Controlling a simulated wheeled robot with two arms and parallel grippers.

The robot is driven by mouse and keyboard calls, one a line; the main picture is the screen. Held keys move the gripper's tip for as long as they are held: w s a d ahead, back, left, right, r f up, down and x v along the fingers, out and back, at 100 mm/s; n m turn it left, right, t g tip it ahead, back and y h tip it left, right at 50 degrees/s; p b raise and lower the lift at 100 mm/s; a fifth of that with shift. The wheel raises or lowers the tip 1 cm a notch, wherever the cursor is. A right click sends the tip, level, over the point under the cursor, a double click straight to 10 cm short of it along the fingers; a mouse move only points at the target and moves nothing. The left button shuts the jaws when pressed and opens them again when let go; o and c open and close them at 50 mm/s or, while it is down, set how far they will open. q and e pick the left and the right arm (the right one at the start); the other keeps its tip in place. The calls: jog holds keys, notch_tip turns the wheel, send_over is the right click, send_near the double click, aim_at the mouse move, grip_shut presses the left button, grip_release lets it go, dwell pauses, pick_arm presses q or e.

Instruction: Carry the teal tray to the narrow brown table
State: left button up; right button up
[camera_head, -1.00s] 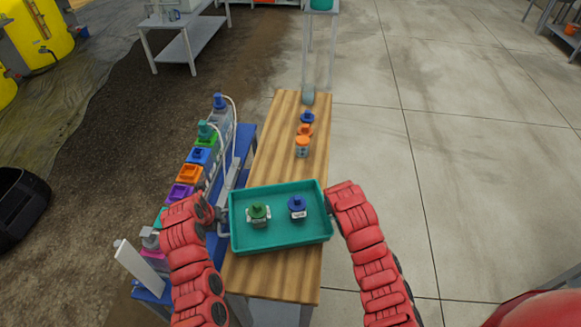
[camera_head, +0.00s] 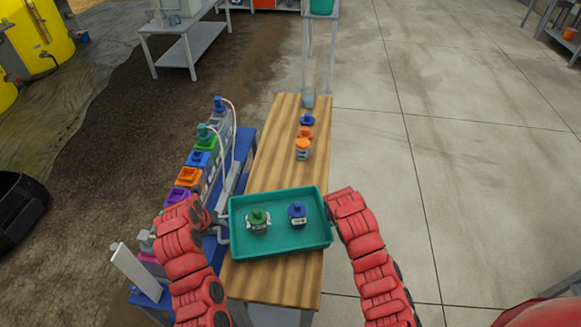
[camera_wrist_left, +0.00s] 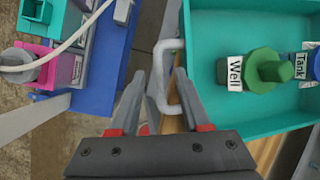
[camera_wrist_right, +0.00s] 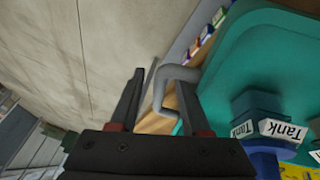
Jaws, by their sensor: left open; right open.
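The teal tray (camera_head: 290,245) rests on a long table with a striped brown wood top (camera_head: 285,170). I cannot tell whether this is the narrow brown table; no other brown table shows. In the head view my right arm mostly hides that gripper.
A blue bench (camera_head: 238,165) with several coloured-capped containers runs along the table's left side, close to my left arm. Orange- and blue-capped bottles (camera_head: 302,151) stand farther up the wood table. A grey table (camera_head: 185,45) stands at the back left. Concrete floor (camera_head: 470,170) is clear on the right.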

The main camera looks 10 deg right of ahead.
pick_arm(q)
jog(key=v, duration=0.9)
pick_arm(e)
jog(key=v, duration=1.2)
pick_arm(q)
jog(key=shift+f, duration=0.15)
